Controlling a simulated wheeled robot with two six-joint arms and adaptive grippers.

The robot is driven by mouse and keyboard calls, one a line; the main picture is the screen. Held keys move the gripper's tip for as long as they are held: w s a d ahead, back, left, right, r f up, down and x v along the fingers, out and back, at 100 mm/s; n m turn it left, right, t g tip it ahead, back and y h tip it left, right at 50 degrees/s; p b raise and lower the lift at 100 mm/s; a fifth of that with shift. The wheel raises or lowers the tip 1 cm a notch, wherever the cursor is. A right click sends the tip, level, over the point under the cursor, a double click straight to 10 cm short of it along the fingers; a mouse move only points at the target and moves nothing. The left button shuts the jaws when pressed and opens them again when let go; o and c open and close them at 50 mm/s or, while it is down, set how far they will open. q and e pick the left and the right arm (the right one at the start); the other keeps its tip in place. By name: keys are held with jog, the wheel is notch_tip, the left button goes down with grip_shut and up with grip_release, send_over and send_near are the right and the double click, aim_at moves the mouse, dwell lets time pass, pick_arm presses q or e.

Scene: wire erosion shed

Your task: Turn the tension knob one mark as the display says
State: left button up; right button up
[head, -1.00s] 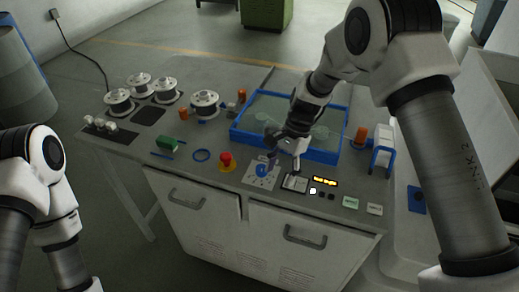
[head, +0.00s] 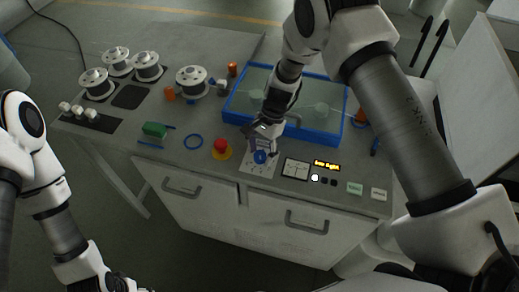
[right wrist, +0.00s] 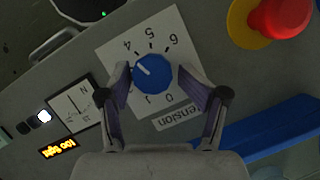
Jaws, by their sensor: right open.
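The blue tension knob (head: 260,157) sits on a white dial card (head: 250,168) at the table's front. In the right wrist view the knob (right wrist: 154,73) has a white pointer line aimed to the upper left; 4, 5, 6, 0 and 1 show, and the left finger hides other marks. My right gripper (right wrist: 156,80) is open, its fingers on either side of the knob; I cannot tell whether they touch it. It also shows above the knob in the head view (head: 262,140). The lit display (head: 326,167) seems to read "too tight". My left gripper is out of view.
A red stop button (head: 221,147) on a yellow base is left of the card. A needle meter (head: 295,169) is to its right. A blue-rimmed tank (head: 235,117) stands behind.

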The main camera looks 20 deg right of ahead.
jog(key=shift+d, duration=0.15)
jog(key=c, duration=0.3)
jog(key=shift+s+r, duration=0.35)
jog(key=shift+s, duration=0.15)
jog(key=c, duration=0.8)
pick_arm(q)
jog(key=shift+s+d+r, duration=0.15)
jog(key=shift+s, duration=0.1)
pick_arm(e)
jog(key=shift+w+f, duration=0.1)
jog(key=shift+n, duration=0.3)
jog(key=shift+f+n+g+h+b, duration=0.15)
jog(key=shift+n+g+h+b, duration=0.3)
jog(key=shift+n+b, duration=0.55)
pick_arm(q)
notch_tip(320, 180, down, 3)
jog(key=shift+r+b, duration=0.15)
jog(key=shift+b, duration=0.2)
pick_arm(e)
jog(key=n, duration=0.2)
jog(key=n+g+h, duration=0.1)
jog(key=n, duration=0.2)
jog(key=shift+h, duration=0.25)
